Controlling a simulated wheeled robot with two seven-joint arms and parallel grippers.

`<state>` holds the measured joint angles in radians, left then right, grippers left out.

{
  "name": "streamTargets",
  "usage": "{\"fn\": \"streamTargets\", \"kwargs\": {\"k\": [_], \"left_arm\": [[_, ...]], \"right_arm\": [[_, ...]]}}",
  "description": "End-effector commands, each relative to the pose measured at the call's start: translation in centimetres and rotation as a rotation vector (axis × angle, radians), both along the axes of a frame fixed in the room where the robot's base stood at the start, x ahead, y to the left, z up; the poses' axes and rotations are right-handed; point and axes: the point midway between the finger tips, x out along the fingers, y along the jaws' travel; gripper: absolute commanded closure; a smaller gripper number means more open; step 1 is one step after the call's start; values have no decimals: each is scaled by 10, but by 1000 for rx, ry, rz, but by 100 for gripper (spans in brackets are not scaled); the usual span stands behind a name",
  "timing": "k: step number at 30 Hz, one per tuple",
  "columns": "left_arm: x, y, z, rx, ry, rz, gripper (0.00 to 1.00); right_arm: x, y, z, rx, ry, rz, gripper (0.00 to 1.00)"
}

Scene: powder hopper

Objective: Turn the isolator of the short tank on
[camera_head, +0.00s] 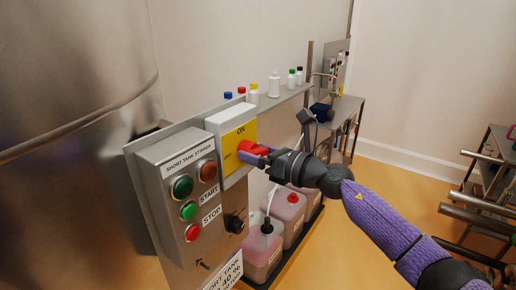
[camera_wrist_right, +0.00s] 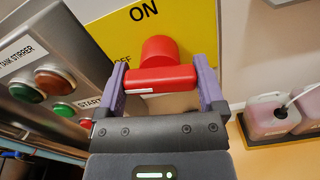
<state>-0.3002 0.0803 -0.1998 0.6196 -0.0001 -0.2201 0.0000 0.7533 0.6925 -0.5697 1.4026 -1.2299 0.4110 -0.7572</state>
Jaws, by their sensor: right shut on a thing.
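The isolator is a light box with a yellow plate (camera_head: 232,137) marked ON at the top and OFF at the left. Its red rotary handle (camera_head: 248,147) sticks out from the plate. In the right wrist view the red handle (camera_wrist_right: 158,79) lies roughly crosswise, a white line near its left end, with the OFF label beside it. My right gripper (camera_wrist_right: 163,84) is shut on the handle, one purple finger at each end. In the head view my right gripper (camera_head: 262,153) reaches the handle from the right and partly hides it. My left gripper is out of view.
The short tank stirrer panel (camera_head: 161,181), with green and red buttons, is left of the isolator. Pink-filled containers (camera_head: 289,212) stand below my right arm. Small bottles (camera_head: 274,86) line the ledge above. A large steel tank (camera_head: 65,130) fills the left.

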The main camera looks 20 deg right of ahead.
Motion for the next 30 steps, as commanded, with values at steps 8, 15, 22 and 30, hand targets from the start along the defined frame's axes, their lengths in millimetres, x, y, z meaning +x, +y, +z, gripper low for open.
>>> {"fn": "streamTargets", "kwargs": {"k": [8, 15, 22, 30], "left_arm": [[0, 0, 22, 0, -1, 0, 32], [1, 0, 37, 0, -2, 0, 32], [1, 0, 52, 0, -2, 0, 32], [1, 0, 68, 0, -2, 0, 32]], "right_arm": [[0, 0, 2, 203, 162, 0, 71], [0, 0, 2, 383, 303, -1, 71], [0, 0, 1, 555, 438, 0, 71], [0, 0, 1, 754, 592, -1, 71]]}}
